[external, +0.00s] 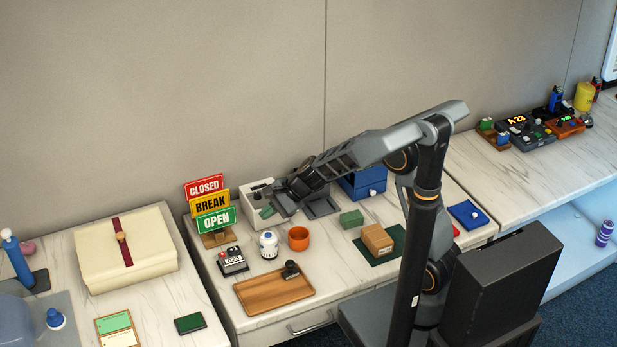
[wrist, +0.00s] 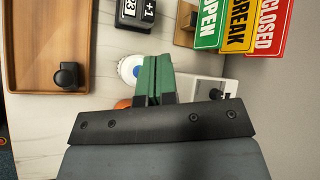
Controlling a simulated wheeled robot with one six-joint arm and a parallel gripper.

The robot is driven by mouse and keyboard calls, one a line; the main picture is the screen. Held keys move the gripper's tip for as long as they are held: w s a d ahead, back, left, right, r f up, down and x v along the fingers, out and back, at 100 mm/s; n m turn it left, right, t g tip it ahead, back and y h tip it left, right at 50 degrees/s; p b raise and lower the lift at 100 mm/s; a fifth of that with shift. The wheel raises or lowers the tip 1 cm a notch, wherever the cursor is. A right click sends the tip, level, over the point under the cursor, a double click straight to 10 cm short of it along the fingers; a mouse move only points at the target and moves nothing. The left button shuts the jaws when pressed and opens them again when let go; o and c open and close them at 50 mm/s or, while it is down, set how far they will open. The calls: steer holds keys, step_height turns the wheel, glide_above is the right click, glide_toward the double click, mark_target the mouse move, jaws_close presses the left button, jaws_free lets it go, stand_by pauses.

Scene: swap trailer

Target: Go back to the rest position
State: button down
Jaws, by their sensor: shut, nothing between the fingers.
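My gripper (external: 265,211) reaches across the table at the back, low beside the white box with a lever (external: 258,190) and above the back of the table. Its two green fingers (wrist: 153,78) lie together in the wrist view with nothing between them. Behind the fingers, the white jar with a blue top (wrist: 127,69) is partly hidden. In the external view this jar (external: 268,245) stands in front of the gripper, beside an orange cup (external: 298,238). My arm is stretched out to the left from its column.
CLOSED, BREAK and OPEN signs (external: 215,220) stand left of the gripper. A counter (external: 232,261) and a wooden tray (external: 262,295) with a black stamp (external: 290,270) are in front. A blue drawer box (external: 365,184), green block (external: 351,219) and cardboard box (external: 377,239) stand right.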

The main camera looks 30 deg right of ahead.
steer(key=shift+r+p, duration=0.35)
steer(key=shift+r, duration=0.55)
steer(key=s+d+n+g+h, duration=0.3)
steer(key=s+d+n, duration=0.4)
steer(key=s+n, duration=0.15)
steer(key=s+d+r+n+t+h, duration=0.2)
steer(key=s+d+r+h, duration=0.1)
steer(key=d, duration=0.6)
steer(key=s+d+r+n+t+h, duration=0.1)
steer(key=s+d+r, duration=0.3)
steer(key=d, duration=0.6)
steer(key=shift+d+r+n+t+h+p, duration=0.35)
steer(key=shift+n+h, duration=0.3)
steer(key=shift+h, duration=0.25)
steer(key=shift+s, duration=0.1)
